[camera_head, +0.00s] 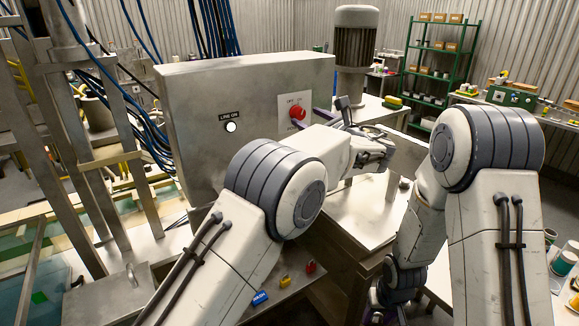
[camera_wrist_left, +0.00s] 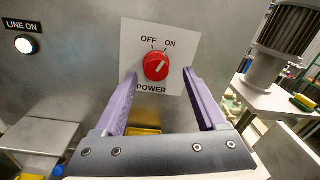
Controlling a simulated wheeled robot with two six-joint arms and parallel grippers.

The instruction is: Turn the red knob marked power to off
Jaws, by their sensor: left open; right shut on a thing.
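The red knob (camera_wrist_left: 156,66) sits on a white plate (camera_wrist_left: 181,82) marked OFF, ON and POWER. Its white pointer line leans up and right, toward ON. The knob also shows in the head view (camera_head: 297,113) on the grey cabinet's front. My left gripper (camera_wrist_left: 158,74) is open, its purple fingertips to the left and right of the knob. The fingers appear apart from the knob; how near its face they are is hard to tell. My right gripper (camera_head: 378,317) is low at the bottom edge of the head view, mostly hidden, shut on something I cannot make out.
The cabinet (camera_head: 195,95) carries a lit white LINE ON lamp (camera_head: 231,127) left of the knob. A motor (camera_head: 355,50) stands behind the cabinet's right end. A steel table (camera_head: 360,215) lies under my left forearm. Small coloured padlocks (camera_head: 285,281) sit on a low shelf.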

